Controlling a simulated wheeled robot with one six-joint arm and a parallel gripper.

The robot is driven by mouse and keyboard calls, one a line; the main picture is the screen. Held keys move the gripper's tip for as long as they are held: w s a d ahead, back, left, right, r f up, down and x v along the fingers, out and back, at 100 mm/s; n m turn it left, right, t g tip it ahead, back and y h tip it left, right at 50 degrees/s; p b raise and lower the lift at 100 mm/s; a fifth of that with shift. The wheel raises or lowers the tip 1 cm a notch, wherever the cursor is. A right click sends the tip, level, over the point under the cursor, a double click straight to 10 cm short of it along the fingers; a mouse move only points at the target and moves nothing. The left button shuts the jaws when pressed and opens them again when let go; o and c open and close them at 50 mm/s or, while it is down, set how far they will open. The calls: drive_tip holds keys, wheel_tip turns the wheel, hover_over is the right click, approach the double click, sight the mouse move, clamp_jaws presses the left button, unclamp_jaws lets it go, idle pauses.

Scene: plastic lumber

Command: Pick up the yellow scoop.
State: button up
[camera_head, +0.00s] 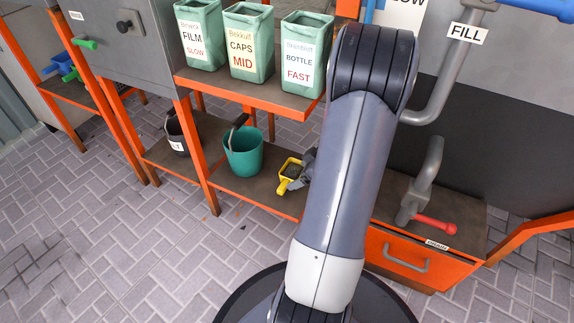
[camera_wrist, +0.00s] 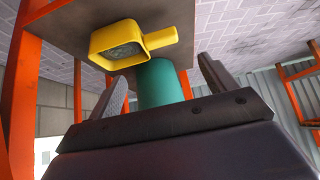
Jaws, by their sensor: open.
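The yellow scoop (camera_head: 283,187) sits on the lower shelf, to the right of the teal bucket. Its box-shaped bowl shows dark grey inside and its short handle points toward the shelf's front edge. In the wrist view the scoop (camera_wrist: 160,39) appears beyond the fingertips, upper left of centre, with its handle pointing right. My gripper (camera_wrist: 163,70) is open, its two fingers apart, with nothing between them touching the scoop. In the head view my gripper (camera_head: 304,168) is just right of the scoop, partly hidden by my arm.
Green bins (camera_head: 248,42) labelled FILM, CAPS and BOTTLE stand on the shelf above. An orange post (camera_head: 196,150) rises at the front. A pipe with a red handle (camera_head: 435,224) is at right.

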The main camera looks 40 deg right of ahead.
sight(283, 184)
drive_tip(key=b+x, duration=0.1)
drive_tip(key=x, duration=0.4)
drive_tip(key=shift+a, duration=0.1)
drive_tip(key=x, duration=0.5)
drive_tip(key=shift+s+f, duration=0.2)
drive_tip(key=shift+s, duration=0.05)
drive_tip(key=shift+c, duration=0.6)
drive_tip(key=c, duration=1)
drive_tip(key=shift+r, duration=0.1)
